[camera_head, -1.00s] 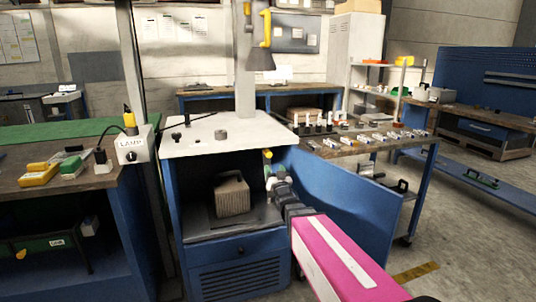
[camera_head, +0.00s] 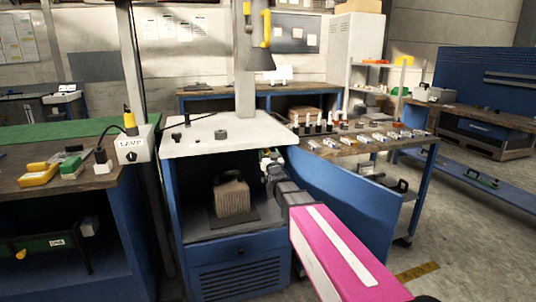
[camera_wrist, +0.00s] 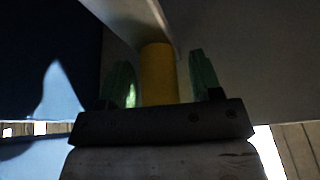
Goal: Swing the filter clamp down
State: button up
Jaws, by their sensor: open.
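The filter clamp shows in the wrist view as a grey bar with a yellow cylindrical handle (camera_wrist: 158,75). My gripper (camera_wrist: 160,80) is open, with one green finger on each side of the yellow handle. Small gaps show between the fingers and the handle. In the head view my gripper (camera_head: 268,155) is at the upper right of the open cabinet, just under the white top, and the clamp is hidden or too small to tell there. The brown pleated filter (camera_head: 232,197) sits inside the cabinet.
The white top (camera_head: 190,140) of the cabinet is close above my gripper. The open blue door (camera_head: 345,195) stands right of my arm. A switch box marked LAMP (camera_head: 135,145) is at the left. A bench with several small parts (camera_head: 375,142) is behind the door.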

grip_shut()
jog(key=s+a+f+n+g+y, duration=0.2)
jog(key=a+f+n+y, duration=0.1)
jog(key=a+f+n, duration=0.4)
jog(key=s+a+f+n+g+y, duration=0.1)
jog(key=s+a+f+n+y, duration=0.15)
jog(key=a+n, duration=0.55)
jog(key=s+a+f+n+g, duration=0.1)
jog(key=a+f+n+g, duration=0.1)
jog(key=f, duration=0.6)
jog(key=s+a+f+n+g, duration=0.1)
jog(key=a+f+n+g, duration=0.1)
jog(key=a+f+n, duration=0.3)
jog(key=shift+a+f+y, duration=0.2)
jog(key=shift+f+y, duration=0.15)
jog(key=shift+f, duration=1.5)
grip_release()
